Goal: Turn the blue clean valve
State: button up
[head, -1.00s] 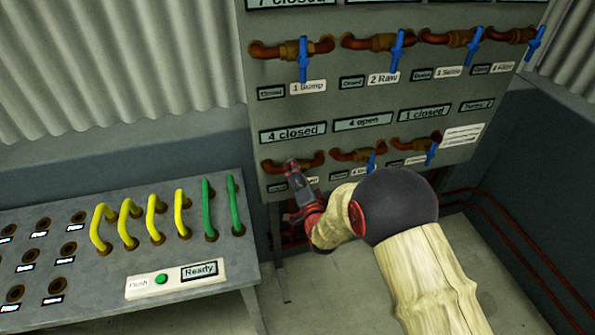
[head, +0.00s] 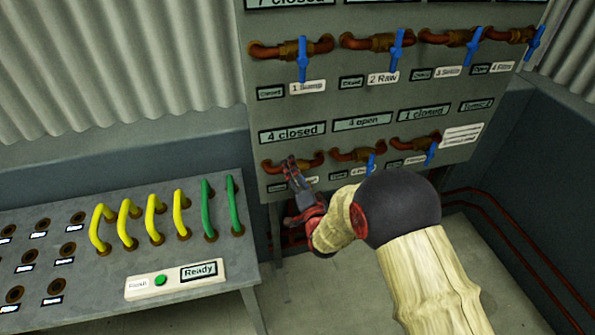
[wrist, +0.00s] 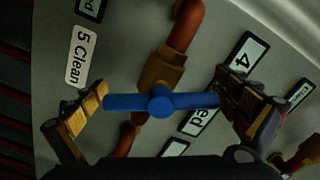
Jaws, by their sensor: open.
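The blue clean valve handle (wrist: 160,102) lies across the brass valve body in the wrist view, beside a label (wrist: 78,57) that reads "5 Clean". My gripper (head: 292,170) is at the lower-left valve of the panel in the head view and hides its handle there. In the wrist view my fingers are open, one at each end of the handle. The handle's ends come close to both fingertips; I cannot tell whether they touch. The valve's copper pipe (head: 313,162) shows beside my gripper in the head view.
Two more lower-row valves have blue handles (head: 371,163) and (head: 430,153) to the right. An upper row (head: 302,60) of blue-handled valves is above. A bench (head: 115,262) with yellow and green hoses stands at left.

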jog(key=v, duration=1.1)
jog(key=v, duration=0.8)
jog(key=shift+r, duration=0.1)
dwell(0.4)
